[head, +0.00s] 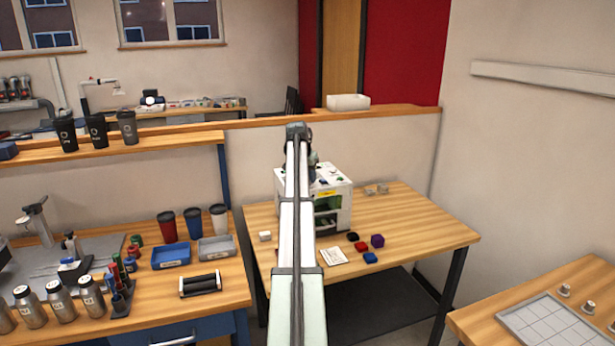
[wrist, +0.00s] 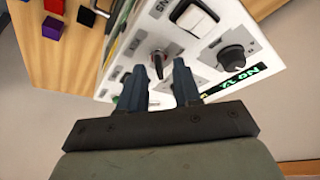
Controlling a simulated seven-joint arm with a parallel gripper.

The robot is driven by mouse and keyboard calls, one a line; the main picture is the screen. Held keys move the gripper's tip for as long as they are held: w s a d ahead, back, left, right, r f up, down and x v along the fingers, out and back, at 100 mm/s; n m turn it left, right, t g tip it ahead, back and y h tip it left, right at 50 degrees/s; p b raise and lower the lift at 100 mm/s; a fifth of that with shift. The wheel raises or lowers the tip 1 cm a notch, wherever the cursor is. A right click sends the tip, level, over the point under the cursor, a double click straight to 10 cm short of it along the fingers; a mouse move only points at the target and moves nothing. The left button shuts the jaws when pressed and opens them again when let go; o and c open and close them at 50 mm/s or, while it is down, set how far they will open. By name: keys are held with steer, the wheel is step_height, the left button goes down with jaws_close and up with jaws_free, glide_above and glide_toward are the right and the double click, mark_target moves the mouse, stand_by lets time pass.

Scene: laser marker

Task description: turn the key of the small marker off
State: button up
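The small marker (head: 339,190) is a white box on the right-hand table, partly hidden behind my arm in the head view. Its white top panel (wrist: 214,52) fills much of the wrist view. The key (wrist: 158,61), with a dark grip on a round metal lock, stands on this panel. My gripper (wrist: 157,69) is over the panel with its two dark fingers apart. The key shows in the gap between the fingertips; whether either finger touches it cannot be told. In the head view my fingertips are hidden.
A white rocker switch (wrist: 193,17), a dark round knob (wrist: 235,58) and a green-lettered display (wrist: 250,77) are near the key.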

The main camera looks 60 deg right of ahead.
jaws_close()
steer(key=shift+n, duration=0.3)
stand_by(0.3)
steer(key=n+t, duration=0.1)
steer(key=n, duration=0.3)
steer(key=shift+s+t, duration=0.2)
steer(key=shift+t, duration=0.2)
steer(key=n+t+y, duration=0.1)
steer(key=n, duration=0.3)
steer(key=shift+d+n, duration=0.15)
steer(key=shift+n, duration=0.25)
steer(key=n+y, duration=0.1)
steer(key=n, duration=0.1)
steer(key=n+t, duration=0.1)
steer(key=n, duration=0.1)
steer(key=shift+s+d+n+t+y, duration=0.1)
steer(key=shift+d+n+t+y, duration=0.05)
steer(key=shift+n+t+y, duration=0.2)
steer(key=shift+n+y, duration=0.85)
steer(key=shift+n, duration=1)
